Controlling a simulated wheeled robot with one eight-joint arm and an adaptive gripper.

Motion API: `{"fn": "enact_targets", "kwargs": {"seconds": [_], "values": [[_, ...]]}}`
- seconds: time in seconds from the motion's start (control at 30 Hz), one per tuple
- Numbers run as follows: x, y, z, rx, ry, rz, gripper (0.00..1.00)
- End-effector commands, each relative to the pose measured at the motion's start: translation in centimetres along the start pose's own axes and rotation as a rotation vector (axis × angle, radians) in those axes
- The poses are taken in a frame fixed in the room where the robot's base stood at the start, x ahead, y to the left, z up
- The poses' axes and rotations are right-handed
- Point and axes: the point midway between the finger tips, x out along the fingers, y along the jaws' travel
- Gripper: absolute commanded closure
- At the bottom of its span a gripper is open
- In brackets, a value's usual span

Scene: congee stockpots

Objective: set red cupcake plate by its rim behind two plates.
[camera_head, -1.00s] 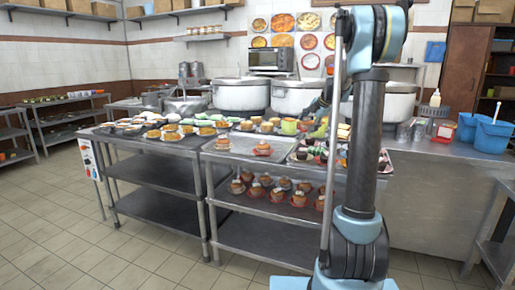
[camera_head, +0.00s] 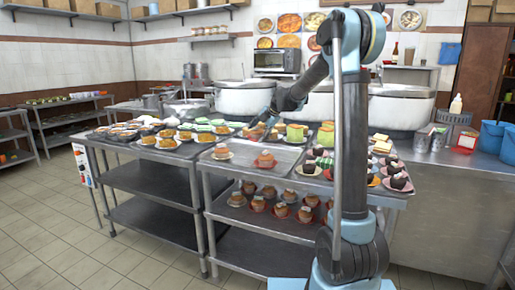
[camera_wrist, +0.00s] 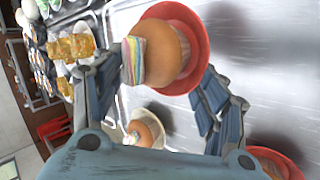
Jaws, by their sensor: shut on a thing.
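The red plate (camera_wrist: 201,72) carries a cupcake (camera_wrist: 166,52) with a striped rainbow topping. In the wrist view it is between the fingers of my gripper (camera_wrist: 184,84), which is shut on it. The exact contact at the rim is hard to see. In the head view my gripper (camera_head: 266,119) is over the back of the metal tray, and the held plate is too small there to make out clearly. Two plates with cupcakes stand on the tray: a pale plate (camera_head: 222,157) at left and a red one (camera_head: 265,165) at right. Both are nearer the head camera than my gripper.
The metal tray (camera_head: 240,170) has bare space around the two plates. Plated pastries (camera_head: 167,140) crowd the counter at left. Dark cupcakes and cakes (camera_head: 397,178) fill the right. Large stockpots (camera_head: 245,100) stand behind. More cupcakes (camera_head: 258,203) sit on the shelf below.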

Motion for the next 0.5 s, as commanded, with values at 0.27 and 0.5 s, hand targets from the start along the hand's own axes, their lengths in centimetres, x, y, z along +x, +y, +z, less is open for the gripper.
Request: {"fn": "enact_targets", "kwargs": {"seconds": [0.27,0.5], "values": [[1.2,-1.9,1.1,0.011,-0.009,0.0,0.62],[3.4,-3.9,1.3,0.012,-0.01,0.0,0.62]]}}
